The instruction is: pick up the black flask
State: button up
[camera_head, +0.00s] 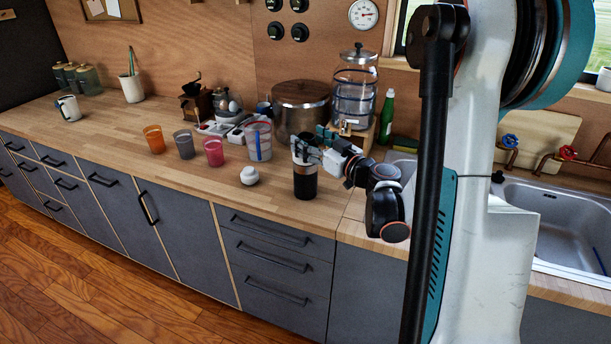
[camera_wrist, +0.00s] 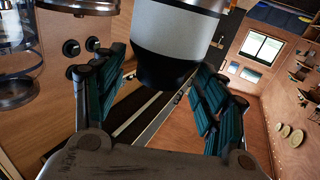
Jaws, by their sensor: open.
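The black flask (camera_head: 305,187) stands upright on the wooden counter near its front edge in the head view, with a lighter band around its middle. My gripper (camera_head: 312,146) is at the flask's upper part, reaching in from the right, and hides some of its top. In the wrist view my gripper (camera_wrist: 163,62) is open, with one teal-padded finger on each side. The flask (camera_wrist: 172,70) shows there as a black end and a pale grey band, between and beyond the fingertips. I cannot tell whether either finger touches it.
A small white jar (camera_head: 249,176) sits left of the flask. Pink (camera_head: 213,152), grey (camera_head: 184,145) and orange (camera_head: 154,139) cups and a clear striped container (camera_head: 258,142) stand farther left. A large pot (camera_head: 300,105) and glass dispenser (camera_head: 355,85) are behind. A sink (camera_head: 560,225) lies right.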

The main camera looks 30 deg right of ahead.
jog(key=shift+w+a, duration=0.2)
jog(key=shift+w, duration=0.95)
grip_shut()
